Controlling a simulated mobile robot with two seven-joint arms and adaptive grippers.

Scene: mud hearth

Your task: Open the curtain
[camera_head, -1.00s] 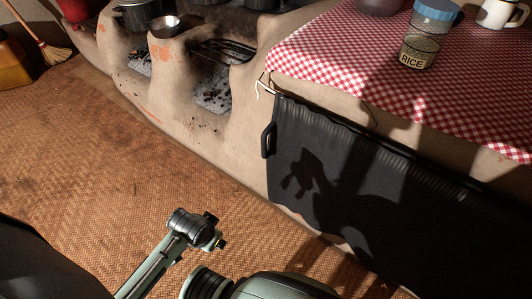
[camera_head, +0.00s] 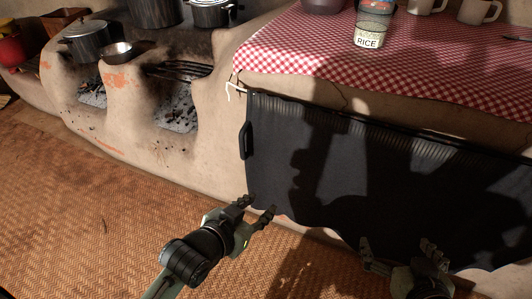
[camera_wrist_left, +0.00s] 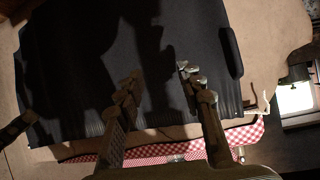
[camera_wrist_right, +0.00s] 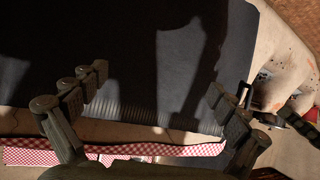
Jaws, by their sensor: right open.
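The black curtain (camera_head: 285,150) hangs spread from a rod along the front of the mud counter and covers the space beneath. A dark handle (camera_head: 243,140) is on its left edge; it also shows in the left wrist view (camera_wrist_left: 231,52). My left gripper (camera_head: 257,206) is open and empty, low in front of the curtain's left part, below and apart from the handle. My right gripper (camera_head: 398,250) is open and empty before the lower middle of the curtain. In the right wrist view the curtain (camera_wrist_right: 150,60) spreads beyond the open fingers. Arm shadows fall on the cloth.
A red checked cloth (camera_head: 330,70) covers the counter top, with a rice jar (camera_head: 372,25) and white mugs (camera_head: 478,11). A white hook (camera_head: 235,88) sits by the rod's left end. The mud stove (camera_head: 120,95) with pots stands left. The woven floor (camera_head: 80,200) is clear.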

